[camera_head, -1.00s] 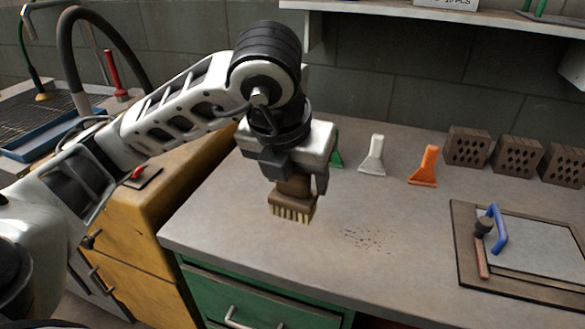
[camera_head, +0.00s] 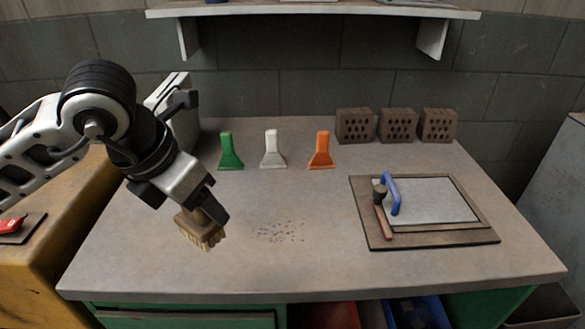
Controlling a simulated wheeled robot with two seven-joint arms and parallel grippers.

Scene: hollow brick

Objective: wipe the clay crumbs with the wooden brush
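The wooden brush (camera_head: 203,229) with pale bristles is in my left gripper (camera_head: 207,207), which is shut on its wooden body. The brush is tilted, bristles down, to the left of the crumbs. Whether the bristles touch the worktop cannot be told. The clay crumbs (camera_head: 281,232) are a loose scatter of small dark bits on the grey worktop (camera_head: 320,272). My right gripper is not in view.
Green (camera_head: 230,152), white (camera_head: 272,150) and orange (camera_head: 320,151) scrapers stand behind the crumbs. Three hollow bricks (camera_head: 397,126) stand at the back right. A board (camera_head: 480,238) with a blue-handled tool (camera_head: 391,194) and a hammer (camera_head: 382,212) lies on the right.

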